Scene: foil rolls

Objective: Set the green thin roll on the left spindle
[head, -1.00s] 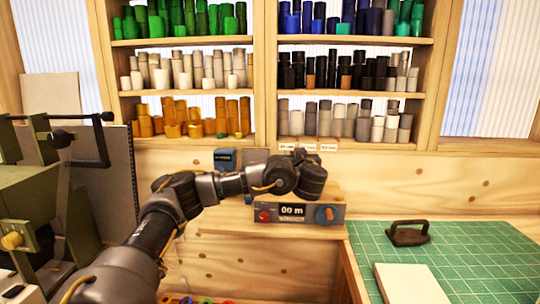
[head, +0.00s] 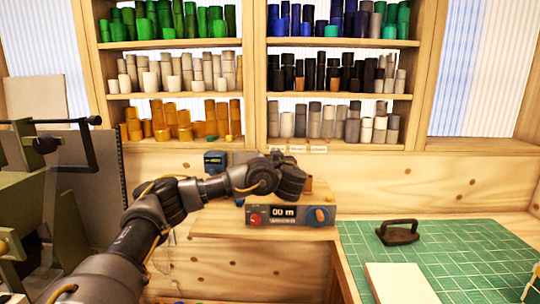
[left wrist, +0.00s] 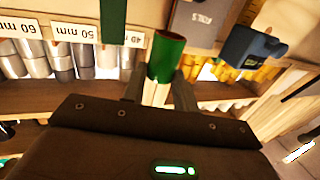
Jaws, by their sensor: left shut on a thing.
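In the left wrist view, a thin green roll (left wrist: 166,52) with a pale lower part sits between the two fingers of my left gripper (left wrist: 157,88), which is shut on it. In the head view, my left gripper (head: 290,183) is in front of the bench back, just above the grey meter box. The wrist hides the fingers and the roll there. I cannot make out the left spindle in either view. My right gripper is not in view.
The meter box (head: 288,215) reads "00 m" on a wooden ledge. A blue device (head: 215,162) stands behind my arm. Shelves of coloured rolls (head: 170,72) fill the back. A green cutting mat (head: 440,245) at right holds a dark iron-like tool (head: 398,233) and a pale board (head: 400,284).

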